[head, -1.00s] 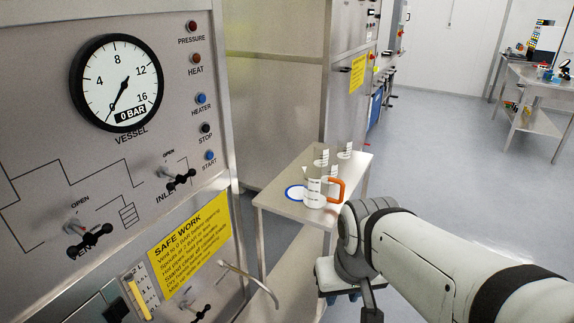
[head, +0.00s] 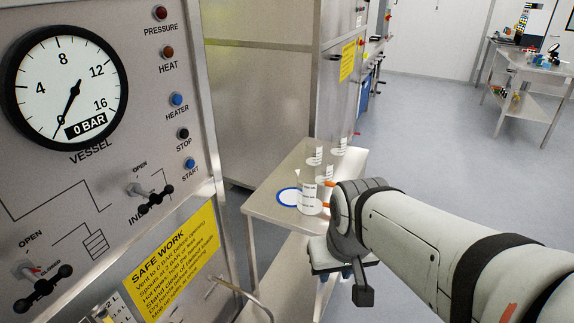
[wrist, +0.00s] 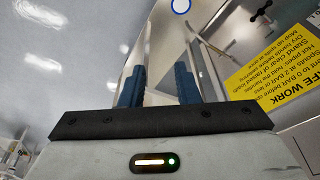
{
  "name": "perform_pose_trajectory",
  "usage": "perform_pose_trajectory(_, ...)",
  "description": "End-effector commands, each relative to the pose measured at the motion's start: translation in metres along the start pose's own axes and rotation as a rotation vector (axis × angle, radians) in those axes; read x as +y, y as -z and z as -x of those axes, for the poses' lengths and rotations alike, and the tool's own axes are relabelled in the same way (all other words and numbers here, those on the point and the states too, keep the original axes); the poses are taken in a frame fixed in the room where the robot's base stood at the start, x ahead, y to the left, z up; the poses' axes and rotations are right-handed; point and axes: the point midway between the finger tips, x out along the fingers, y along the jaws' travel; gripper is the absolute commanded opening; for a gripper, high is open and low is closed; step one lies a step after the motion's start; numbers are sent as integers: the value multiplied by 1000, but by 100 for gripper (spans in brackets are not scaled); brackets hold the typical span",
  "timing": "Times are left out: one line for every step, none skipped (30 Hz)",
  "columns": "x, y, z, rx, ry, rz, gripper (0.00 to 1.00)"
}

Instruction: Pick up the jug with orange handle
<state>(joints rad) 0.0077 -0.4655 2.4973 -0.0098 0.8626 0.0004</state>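The clear jug with white labels (head: 308,194) stands upright on the small steel table in the head view. Its orange handle (head: 328,210) shows only in part, as my arm covers the rest. My gripper (wrist: 160,75) shows two dark blue fingers, spread apart with nothing between them, in the wrist view. In the head view my wrist is in front of and to the right of the jug, below the level of its top, and the fingertips are hard to make out. I cannot make out the jug in the wrist view.
The steel table (head: 262,207) also bears a blue-ringed white disc (head: 288,197) and other clear labelled vessels (head: 339,145) behind the jug. The disc shows at the wrist view's top (wrist: 180,5). The vessel control panel (head: 100,175) stands close on the left.

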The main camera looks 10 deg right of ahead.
Motion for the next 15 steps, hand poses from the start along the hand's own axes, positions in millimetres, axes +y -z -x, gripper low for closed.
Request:
perform_pose_trajectory(7,8,-11,25,-10,-13,29)
perform_pose_trajectory(12,16,-18,47,-19,-20,29)
perform_pose_trajectory(17,28,-28,86,-31,-27,29)
perform_pose_trajectory(22,39,-36,120,-41,-33,29)
perform_pose_trajectory(27,52,-46,159,-51,-39,29)
perform_pose_trajectory(35,69,-59,216,-66,-44,29)
perform_pose_trajectory(41,83,-68,262,-76,-48,29)
perform_pose_trajectory(47,97,-78,310,-87,-50,29)
perform_pose_trajectory(55,116,-91,375,-97,-54,29)
perform_pose_trajectory(62,129,-99,423,-105,-54,29)
perform_pose_trajectory(67,142,-108,472,-111,-54,29)
perform_pose_trajectory(75,158,-119,536,-117,-53,29)
perform_pose_trajectory(82,170,-126,585,-125,-52,29)
perform_pose_trajectory(86,181,-134,633,-120,-50,29)
perform_pose_trajectory(92,195,-145,696,-115,-44,29)
